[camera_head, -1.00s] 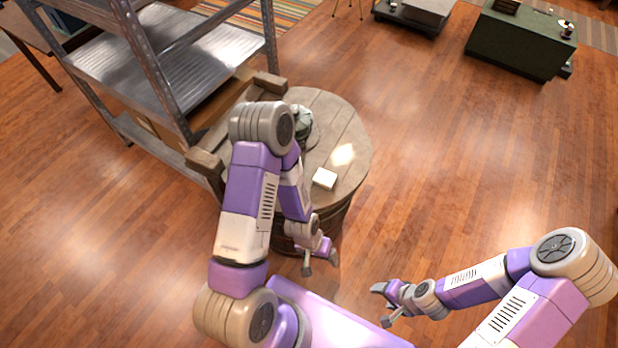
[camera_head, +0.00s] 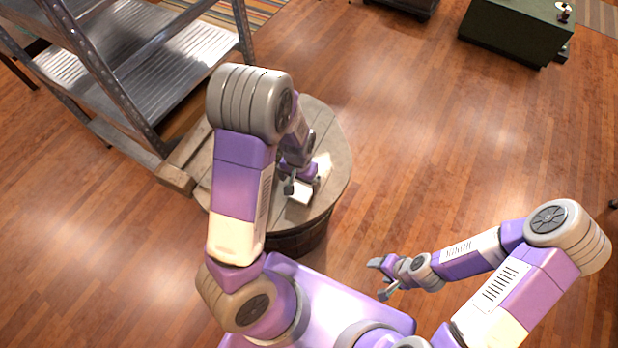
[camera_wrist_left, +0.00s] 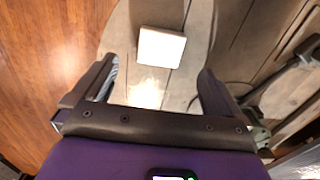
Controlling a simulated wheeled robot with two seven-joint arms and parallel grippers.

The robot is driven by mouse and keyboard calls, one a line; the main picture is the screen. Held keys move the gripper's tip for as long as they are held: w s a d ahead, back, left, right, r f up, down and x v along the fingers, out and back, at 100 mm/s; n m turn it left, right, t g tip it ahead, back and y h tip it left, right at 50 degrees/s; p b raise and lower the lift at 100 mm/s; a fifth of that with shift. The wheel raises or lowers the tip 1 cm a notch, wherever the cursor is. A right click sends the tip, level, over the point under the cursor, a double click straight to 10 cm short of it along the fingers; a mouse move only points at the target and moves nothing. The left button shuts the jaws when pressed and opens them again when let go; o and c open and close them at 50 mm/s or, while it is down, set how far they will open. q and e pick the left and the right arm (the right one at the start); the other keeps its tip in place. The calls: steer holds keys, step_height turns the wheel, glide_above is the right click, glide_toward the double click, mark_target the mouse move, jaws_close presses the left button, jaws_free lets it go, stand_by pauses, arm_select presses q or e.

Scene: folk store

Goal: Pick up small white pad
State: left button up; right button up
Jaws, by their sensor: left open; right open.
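The small white pad (camera_head: 301,193) lies on the round wooden barrel top (camera_head: 335,165), near its front edge. In the left wrist view the pad (camera_wrist_left: 161,47) is a pale square lying flat, ahead of and between the two fingers. My left gripper (camera_head: 302,188) is open and empty over the barrel top and partly covers the pad in the head view. In the left wrist view its fingers (camera_wrist_left: 158,80) are spread wider than the pad. My right gripper (camera_head: 380,279) is open and empty over the floor, right of the barrel.
A metal shelf rack (camera_head: 165,60) stands left of the barrel, with a wooden beam (camera_head: 175,180) between them. A dark green chest (camera_head: 515,30) stands far off at the upper right. The wooden floor (camera_head: 440,130) right of the barrel is clear.

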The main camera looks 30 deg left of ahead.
mark_target(300, 194)
arm_select(q)
steer(key=shift+w+f, duration=0.4)
steer(key=shift+f, duration=0.05)
steer(key=shift+s+f+b, duration=0.25)
steer(key=shift+f+b, duration=0.2)
steer(key=shift+f, duration=0.35)
steer(key=shift+s+f, duration=0.2)
steer(key=shift+f, duration=0.05)
step_height(300, 194, down, 4)
steer(key=shift+s+r+b, duration=0.15)
steer(key=shift+b, duration=0.7)
steer(key=shift+f, duration=0.5)
arm_select(e)
step_height(300, 194, down, 3)
steer(key=shift+w+r, duration=0.15)
arm_select(q)
steer(key=shift+r, duration=0.1)
steer(key=shift+c, duration=0.2)
steer(key=c, duration=1)
